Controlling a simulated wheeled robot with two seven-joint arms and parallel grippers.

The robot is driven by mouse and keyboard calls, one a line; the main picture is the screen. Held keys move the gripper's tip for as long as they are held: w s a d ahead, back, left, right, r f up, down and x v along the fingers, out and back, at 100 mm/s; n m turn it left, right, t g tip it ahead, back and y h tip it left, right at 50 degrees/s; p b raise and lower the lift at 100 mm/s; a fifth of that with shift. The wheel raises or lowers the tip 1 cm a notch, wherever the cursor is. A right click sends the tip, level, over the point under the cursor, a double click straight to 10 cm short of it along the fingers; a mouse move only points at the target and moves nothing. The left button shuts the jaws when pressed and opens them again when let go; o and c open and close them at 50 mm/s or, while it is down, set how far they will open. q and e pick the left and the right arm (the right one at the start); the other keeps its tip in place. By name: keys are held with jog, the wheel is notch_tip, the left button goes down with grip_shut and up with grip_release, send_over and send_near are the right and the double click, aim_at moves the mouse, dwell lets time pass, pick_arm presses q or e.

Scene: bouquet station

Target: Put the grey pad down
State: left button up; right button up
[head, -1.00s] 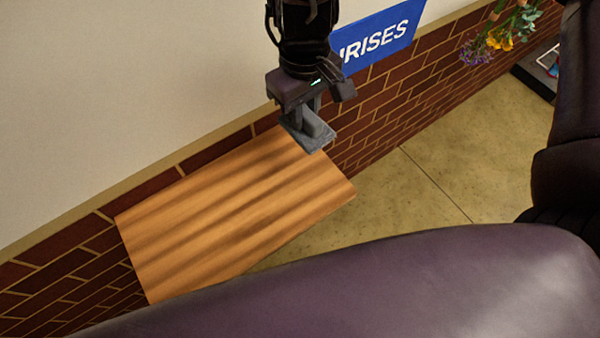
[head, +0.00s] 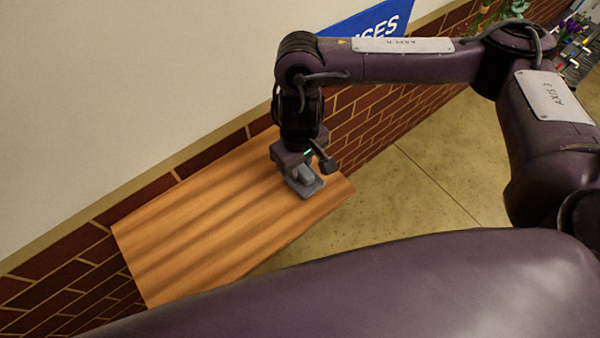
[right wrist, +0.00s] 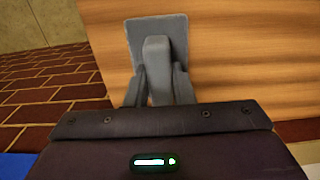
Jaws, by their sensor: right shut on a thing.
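The grey pad (head: 307,188) is a flat grey plate with a raised grip block, at the right end of the wooden shelf (head: 200,235). My right gripper (head: 301,172) is shut on the pad's grip block from above. In the right wrist view the pad (right wrist: 176,28) lies flat against or very close to the wood (right wrist: 250,60), near its edge; I cannot tell for sure whether it touches. The gripper's fingers (right wrist: 158,85) close on both sides of the block. My left gripper is not in view.
The shelf is otherwise bare, with free room left of the pad. A brick and cream wall (head: 130,100) runs behind it. A blue sign (head: 375,25) hangs behind my right arm. Flowers (head: 572,28) stand at the far upper right.

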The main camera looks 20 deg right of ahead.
aim_at(300, 175)
jog(key=shift+f+b, duration=0.4)
jog(key=shift+f, duration=1.35)
jog(key=o, duration=0.9)
jog(key=shift+f, duration=0.15)
notch_tip(300, 175, up, 11)
jog(key=p, duration=0.2)
jog(key=shift+p, duration=0.3)
jog(key=shift+r, duration=0.65)
